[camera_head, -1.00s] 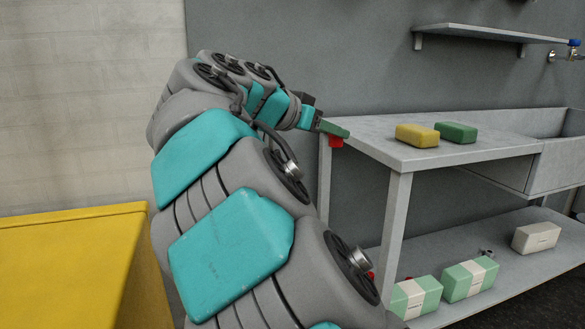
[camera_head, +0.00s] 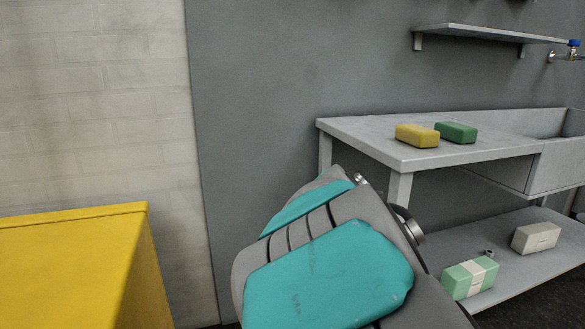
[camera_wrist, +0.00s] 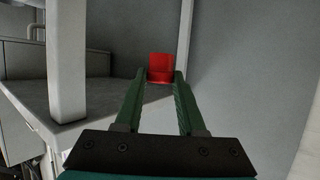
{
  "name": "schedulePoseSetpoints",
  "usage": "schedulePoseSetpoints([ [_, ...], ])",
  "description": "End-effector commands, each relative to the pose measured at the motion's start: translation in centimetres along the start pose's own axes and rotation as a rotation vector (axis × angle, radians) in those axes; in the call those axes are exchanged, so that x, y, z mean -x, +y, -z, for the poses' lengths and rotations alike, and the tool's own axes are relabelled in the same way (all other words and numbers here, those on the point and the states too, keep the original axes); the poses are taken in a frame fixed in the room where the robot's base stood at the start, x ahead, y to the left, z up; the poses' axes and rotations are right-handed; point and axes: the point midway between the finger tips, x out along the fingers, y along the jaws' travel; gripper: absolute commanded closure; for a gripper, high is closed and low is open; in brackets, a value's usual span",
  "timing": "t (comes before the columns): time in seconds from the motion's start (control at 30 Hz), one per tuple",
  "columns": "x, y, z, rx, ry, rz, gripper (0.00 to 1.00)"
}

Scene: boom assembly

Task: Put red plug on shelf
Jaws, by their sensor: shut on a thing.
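The red plug (camera_wrist: 160,68) sits between the fingertips of my gripper (camera_wrist: 159,82) in the wrist view. My gripper is shut on it, with green fingers on either side. In the head view my arm hides both gripper and plug. The wrist view shows a grey surface (camera_wrist: 95,95) and a pale leg (camera_wrist: 66,60) to the left of the plug. A lower shelf (camera_head: 510,270) runs beneath the grey bench in the head view. A wall shelf (camera_head: 485,34) hangs above it. I cannot tell whether the plug touches anything.
A yellow block (camera_head: 417,136) and a green block (camera_head: 456,132) lie on the bench top (camera_head: 370,128). A mint box (camera_head: 469,278) and a white box (camera_head: 536,238) stand on the lower shelf. A yellow cabinet (camera_head: 70,265) is at left.

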Motion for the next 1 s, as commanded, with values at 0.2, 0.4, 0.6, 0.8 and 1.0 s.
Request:
schedulePoseSetpoints([
  [0.2,-3.3,1.2,-4.4,0.064,-0.008,0.171,1.0],
  [0.4,-5.8,1.9,-7.7,0.119,-0.008,0.311,1.0],
  [0.6,-7.5,2.3,-9.8,0.163,-0.003,0.411,1.0],
  [0.8,-8.5,2.4,-11.2,0.191,-0.005,0.47,1.0],
  [1.0,-9.4,2.8,-12.2,0.21,0.001,0.52,1.0],
])
